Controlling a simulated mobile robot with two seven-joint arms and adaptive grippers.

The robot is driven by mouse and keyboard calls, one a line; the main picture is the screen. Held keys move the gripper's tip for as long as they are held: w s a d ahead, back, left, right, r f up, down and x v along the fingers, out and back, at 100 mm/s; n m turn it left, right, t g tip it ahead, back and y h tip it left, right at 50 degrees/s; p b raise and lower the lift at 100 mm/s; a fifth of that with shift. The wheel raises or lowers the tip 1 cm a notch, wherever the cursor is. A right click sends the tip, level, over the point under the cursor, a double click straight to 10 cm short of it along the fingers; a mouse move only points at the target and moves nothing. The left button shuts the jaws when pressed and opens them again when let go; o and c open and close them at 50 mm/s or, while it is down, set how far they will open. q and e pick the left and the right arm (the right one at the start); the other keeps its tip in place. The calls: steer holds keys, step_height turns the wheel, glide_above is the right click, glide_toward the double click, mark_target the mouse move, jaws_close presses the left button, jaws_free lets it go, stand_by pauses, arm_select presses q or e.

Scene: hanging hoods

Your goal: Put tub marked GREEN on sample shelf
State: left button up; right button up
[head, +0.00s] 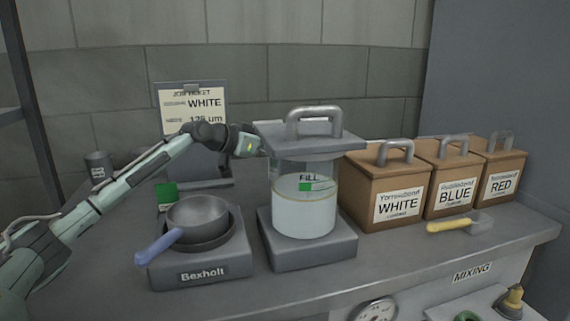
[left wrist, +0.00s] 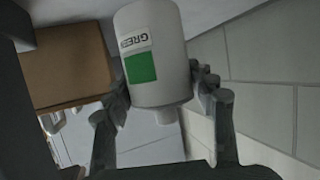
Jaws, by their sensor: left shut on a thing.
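The white tub (left wrist: 155,50) with a green square and a label reading "GRE…" shows in the left wrist view, tilted in the picture. My left gripper (left wrist: 163,98) is shut on it, with fingers on both sides. In the head view my left gripper (head: 248,144) is above the counter, at the left edge of the grey slab with a handle. The tub cannot be made out there. No shelf marked as the sample shelf can be identified; a dark rack (head: 10,113) stands at the left edge. My right gripper is not in view.
A clear vessel marked FILL (head: 304,208) stands under the handled slab (head: 300,138). A pan (head: 197,213) sits on the Bexholt scale (head: 203,272). Brown boxes WHITE (head: 362,195), BLUE (head: 433,177) and RED (head: 490,165) stand right. A job ticket (head: 190,105) stands behind.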

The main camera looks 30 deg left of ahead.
arm_select(q)
steer(key=shift+x, duration=0.95)
step_height(320, 180, down, 4)
steer(key=shift+a+f, duration=0.15)
steer(key=o, duration=0.9)
